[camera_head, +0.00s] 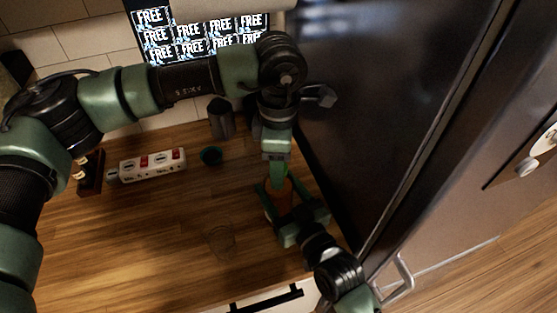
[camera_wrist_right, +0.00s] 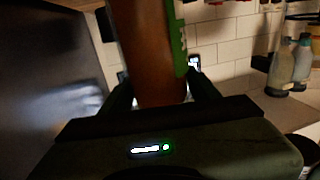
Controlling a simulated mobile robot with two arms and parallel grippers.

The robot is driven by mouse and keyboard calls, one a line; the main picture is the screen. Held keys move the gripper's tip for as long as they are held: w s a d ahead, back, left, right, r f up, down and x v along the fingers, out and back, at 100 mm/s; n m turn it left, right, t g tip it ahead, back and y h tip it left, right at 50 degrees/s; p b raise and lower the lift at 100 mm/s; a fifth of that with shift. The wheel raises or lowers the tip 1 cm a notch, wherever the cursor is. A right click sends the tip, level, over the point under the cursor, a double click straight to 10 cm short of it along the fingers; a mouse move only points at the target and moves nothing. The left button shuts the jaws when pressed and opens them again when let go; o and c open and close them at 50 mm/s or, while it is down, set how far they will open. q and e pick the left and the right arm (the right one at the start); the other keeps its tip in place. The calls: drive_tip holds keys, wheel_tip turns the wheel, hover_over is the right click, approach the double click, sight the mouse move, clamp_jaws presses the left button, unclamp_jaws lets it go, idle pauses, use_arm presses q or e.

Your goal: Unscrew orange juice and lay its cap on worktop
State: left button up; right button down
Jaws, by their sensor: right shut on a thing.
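The orange juice bottle (camera_head: 284,195) stands near the right side of the wooden worktop (camera_head: 140,235), close to the dark fridge. My right gripper (camera_head: 281,203) reaches in from the lower right and is shut on the bottle's body. In the right wrist view the orange bottle (camera_wrist_right: 150,60), with a green strip on one side, sits between the fingers. My left gripper (camera_head: 277,172) points down from above at the bottle's top. The cap is largely hidden there, and I cannot tell whether the left fingers are closed on it.
A clear glass (camera_head: 222,240) stands left of the bottle. The tall dark fridge (camera_head: 375,110) bounds the right. The front left worktop is clear.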

use_arm(q)
clamp_jaws()
drive_tip(key=shift+n, duration=0.7)
drive_tip(key=shift+r, duration=0.15)
drive_tip(key=shift+r, duration=1)
use_arm(e)
drive_tip(key=shift+f, duration=0.1)
use_arm(q)
drive_tip(key=shift+r, duration=1.95)
use_arm(e)
drive_tip(key=shift+c, duration=1.5)
unclamp_jaws()
